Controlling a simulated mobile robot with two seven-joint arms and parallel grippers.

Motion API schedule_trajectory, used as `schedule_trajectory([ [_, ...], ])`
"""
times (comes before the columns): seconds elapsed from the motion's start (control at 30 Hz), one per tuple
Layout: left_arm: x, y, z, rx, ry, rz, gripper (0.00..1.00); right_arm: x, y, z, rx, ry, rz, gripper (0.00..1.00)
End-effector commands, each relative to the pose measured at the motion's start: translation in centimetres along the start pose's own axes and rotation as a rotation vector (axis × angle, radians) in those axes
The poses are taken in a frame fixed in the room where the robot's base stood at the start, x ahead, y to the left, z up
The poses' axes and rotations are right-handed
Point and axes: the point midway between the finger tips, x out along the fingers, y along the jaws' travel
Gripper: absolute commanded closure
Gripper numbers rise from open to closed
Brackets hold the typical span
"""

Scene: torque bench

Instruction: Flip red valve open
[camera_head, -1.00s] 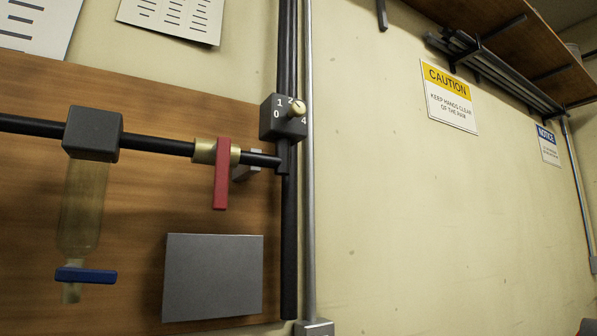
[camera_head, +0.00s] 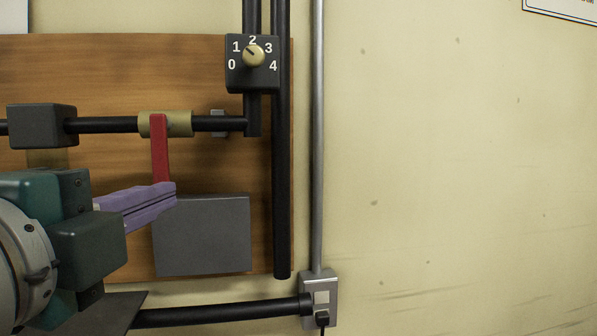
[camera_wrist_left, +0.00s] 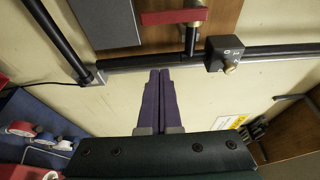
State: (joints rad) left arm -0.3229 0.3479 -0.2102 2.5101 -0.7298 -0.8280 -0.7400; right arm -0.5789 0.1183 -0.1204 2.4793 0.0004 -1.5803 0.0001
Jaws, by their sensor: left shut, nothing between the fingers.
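The red valve handle (camera_head: 160,150) hangs straight down from a brass valve body (camera_head: 178,124) on the black horizontal pipe. My left gripper (camera_head: 172,189), with purple fingers, comes in from the left. Its fingers are shut with nothing between them. In the head view the fingertips overlap the handle's lower end. In the left wrist view the shut fingertips (camera_wrist_left: 160,72) point toward the red handle (camera_wrist_left: 172,17), with a gap in the picture; I cannot tell whether they touch. My right gripper is not in view.
A grey plate (camera_head: 215,235) sits on the wooden board just below the handle. A dial box (camera_head: 240,75) numbered 0 to 4 is above right, and a dark pipe block (camera_head: 42,125) is at left.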

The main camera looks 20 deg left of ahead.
Motion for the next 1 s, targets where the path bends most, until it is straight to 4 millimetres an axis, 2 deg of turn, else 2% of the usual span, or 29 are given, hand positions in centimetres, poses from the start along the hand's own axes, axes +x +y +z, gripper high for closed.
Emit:
schedule_trajectory([
  [0.17,0.5,0.1,0.0,-0.002,-0.001,-0.002,1.00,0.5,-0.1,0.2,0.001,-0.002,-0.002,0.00],
  [0.37,2.7,0.3,0.0,-0.001,-0.001,-0.006,1.00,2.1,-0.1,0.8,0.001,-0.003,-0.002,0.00],
  [0.4,3.6,-0.4,0.1,0.001,-0.004,0.000,1.00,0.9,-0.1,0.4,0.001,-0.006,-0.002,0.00],
  [0.5,5.6,-0.5,0.1,0.000,-0.004,0.003,1.00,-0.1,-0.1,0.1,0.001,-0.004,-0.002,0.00],
  [0.8,10.3,-0.3,0.1,-0.002,-0.003,0.004,1.00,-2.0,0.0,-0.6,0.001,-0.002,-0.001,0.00],
  [1.0,9.1,-0.1,2.8,-0.001,-0.003,0.006,1.00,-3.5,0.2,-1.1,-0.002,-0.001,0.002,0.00],
])
